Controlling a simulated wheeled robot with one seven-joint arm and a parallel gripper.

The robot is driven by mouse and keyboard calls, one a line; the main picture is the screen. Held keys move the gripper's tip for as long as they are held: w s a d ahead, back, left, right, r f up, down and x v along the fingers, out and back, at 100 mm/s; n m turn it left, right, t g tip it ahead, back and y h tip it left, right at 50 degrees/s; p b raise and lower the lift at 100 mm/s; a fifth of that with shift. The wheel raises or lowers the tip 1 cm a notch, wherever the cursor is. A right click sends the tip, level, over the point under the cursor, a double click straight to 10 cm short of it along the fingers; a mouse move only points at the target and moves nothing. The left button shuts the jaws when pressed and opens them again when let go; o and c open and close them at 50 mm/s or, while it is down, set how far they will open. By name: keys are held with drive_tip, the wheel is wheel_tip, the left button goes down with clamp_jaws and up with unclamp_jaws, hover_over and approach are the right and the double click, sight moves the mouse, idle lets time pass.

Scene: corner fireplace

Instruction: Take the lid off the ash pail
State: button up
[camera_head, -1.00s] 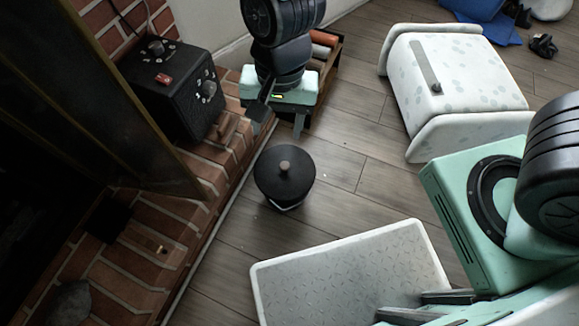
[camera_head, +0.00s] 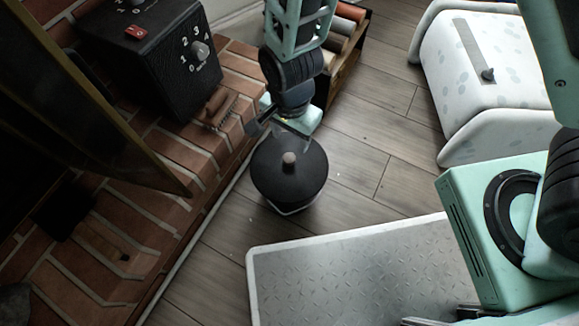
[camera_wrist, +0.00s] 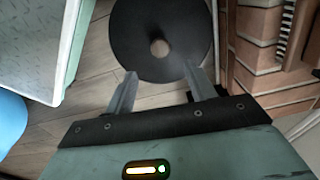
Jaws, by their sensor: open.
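The ash pail stands on the wooden floor beside the brick hearth, with its round black lid (camera_head: 289,166) on top. A small light brown knob (camera_head: 289,158) sits at the lid's centre. Only a pale sliver at the pail's base (camera_head: 292,210) shows below the lid. My gripper (camera_head: 277,130) is just behind the lid in the head view. In the wrist view, the open fingers of my gripper (camera_wrist: 158,82) point at the lid (camera_wrist: 160,25), with the knob (camera_wrist: 159,47) beyond and between their tips. The fingers look empty.
The brick hearth (camera_head: 150,225) runs along the left, bearing a black control box (camera_head: 150,60) and a brush (camera_head: 217,105). A wooden crate of rolls (camera_head: 345,60) stands behind my arm. A white spotted chest (camera_head: 480,75) is at right.

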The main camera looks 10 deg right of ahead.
sight(289, 158)
wheel_tip(289, 158, down, 5)
drive_tip(key=shift+f+b, duration=0.1)
drive_tip(key=shift+b, duration=1.1)
wheel_tip(289, 158, down, 5)
drive_tip(key=b, duration=0.4)
drive_tip(key=shift+a+f+b, duration=0.1)
drive_tip(key=shift+a+b, duration=0.05)
drive_tip(key=shift+b, duration=0.2)
drive_tip(key=c, duration=1.1)
